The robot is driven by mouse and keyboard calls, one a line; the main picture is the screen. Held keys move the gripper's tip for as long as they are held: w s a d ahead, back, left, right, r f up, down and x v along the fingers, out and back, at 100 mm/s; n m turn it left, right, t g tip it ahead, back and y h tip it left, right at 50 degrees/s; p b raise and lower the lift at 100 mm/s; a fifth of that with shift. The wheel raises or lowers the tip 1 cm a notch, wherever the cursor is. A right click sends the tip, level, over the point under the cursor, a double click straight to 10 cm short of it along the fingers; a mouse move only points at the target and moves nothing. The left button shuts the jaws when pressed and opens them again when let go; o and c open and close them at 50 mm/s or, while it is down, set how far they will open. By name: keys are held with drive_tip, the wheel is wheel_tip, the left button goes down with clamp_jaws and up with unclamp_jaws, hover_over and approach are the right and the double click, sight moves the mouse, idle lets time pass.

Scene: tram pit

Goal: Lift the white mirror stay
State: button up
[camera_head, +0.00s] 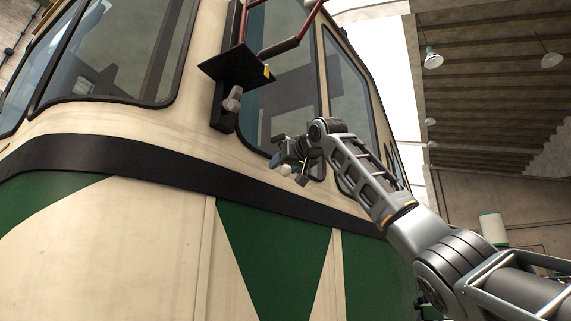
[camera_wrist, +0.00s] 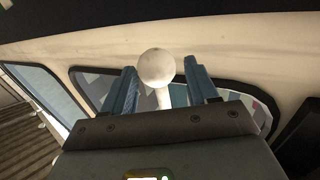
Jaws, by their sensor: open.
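A white ball on a short pale stem, which I take to be the white mirror stay (camera_wrist: 157,68), shows in the wrist view between the two blue-grey fingers of my gripper (camera_wrist: 160,66). There is a visible gap on each side of it, and the fingers are open. How deep it lies between them I cannot tell. In the head view my gripper (camera_head: 284,145) is beside the tram's side window. A small white ball (camera_head: 286,170) shows just below it and looks like the same one. The rest of the stay is hidden or unclear there.
The cream and green tram (camera_head: 120,220) with its black band fills the left side. Open air lies to the right.

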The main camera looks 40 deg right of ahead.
clamp_jaws()
idle(0.5)
